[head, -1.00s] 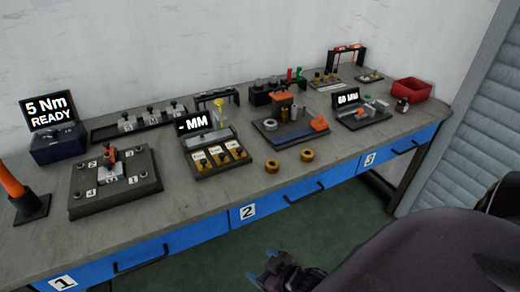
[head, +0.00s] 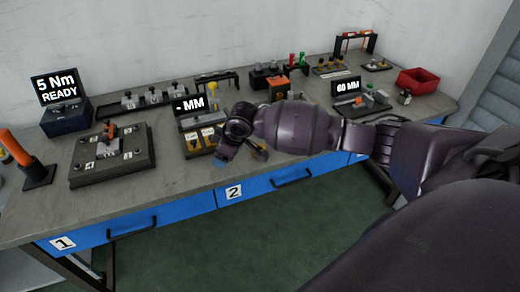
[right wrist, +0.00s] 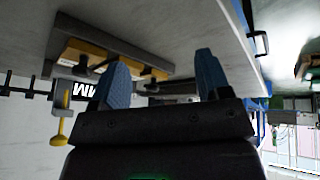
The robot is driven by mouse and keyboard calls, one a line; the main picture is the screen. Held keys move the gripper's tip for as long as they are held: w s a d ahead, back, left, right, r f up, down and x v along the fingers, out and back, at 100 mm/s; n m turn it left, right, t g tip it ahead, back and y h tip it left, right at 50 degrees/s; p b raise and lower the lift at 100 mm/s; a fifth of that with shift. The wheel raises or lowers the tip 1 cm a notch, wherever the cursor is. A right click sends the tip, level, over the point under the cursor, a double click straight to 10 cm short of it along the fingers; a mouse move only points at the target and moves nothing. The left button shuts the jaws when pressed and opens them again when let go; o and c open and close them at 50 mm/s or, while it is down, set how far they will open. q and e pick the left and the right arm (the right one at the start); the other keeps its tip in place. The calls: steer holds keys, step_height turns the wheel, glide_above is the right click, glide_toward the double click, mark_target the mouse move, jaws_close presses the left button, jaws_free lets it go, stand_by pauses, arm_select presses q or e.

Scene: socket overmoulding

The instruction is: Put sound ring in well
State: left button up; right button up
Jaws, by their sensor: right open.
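My right gripper (head: 221,160) hangs over the front of the bench, by the measuring station with the "- MM" display (head: 188,104). In the right wrist view its two blue fingers (right wrist: 162,78) stand apart with nothing between them. That view shows the station upside down, with its yellow parts (right wrist: 88,54) beyond the fingers. No ring can be made out; my right arm covers the bench area where two brass rings lay. The well cannot be made out. My left gripper is not in view.
A black plate fixture (head: 112,160) and an orange-handled tool in a stand (head: 22,160) are at the left. Behind my arm are an orange block (head: 279,88) and a "60 MM" display (head: 347,86). A red bin (head: 417,81) stands far right.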

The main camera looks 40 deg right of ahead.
steer(key=d+r+m+g+h, duration=0.1)
steer(key=d+r+g+h, duration=0.1)
steer(key=d+r+g, duration=0.65)
steer(key=t, duration=0.4)
glide_above(258, 146)
steer(key=a, duration=0.1)
steer(key=shift+g, duration=0.25)
step_height(258, 146, down, 6)
steer(key=shift+s+r, duration=0.15)
steer(key=shift+f, duration=0.75)
steer(key=f, duration=0.3)
steer(key=f+b, duration=0.1)
steer(key=shift+s+d+f, duration=0.1)
steer(key=shift+d+f, duration=0.2)
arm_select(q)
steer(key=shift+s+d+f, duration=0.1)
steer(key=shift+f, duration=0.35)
arm_select(e)
steer(key=shift+c, duration=0.7)
steer(key=c, duration=1)
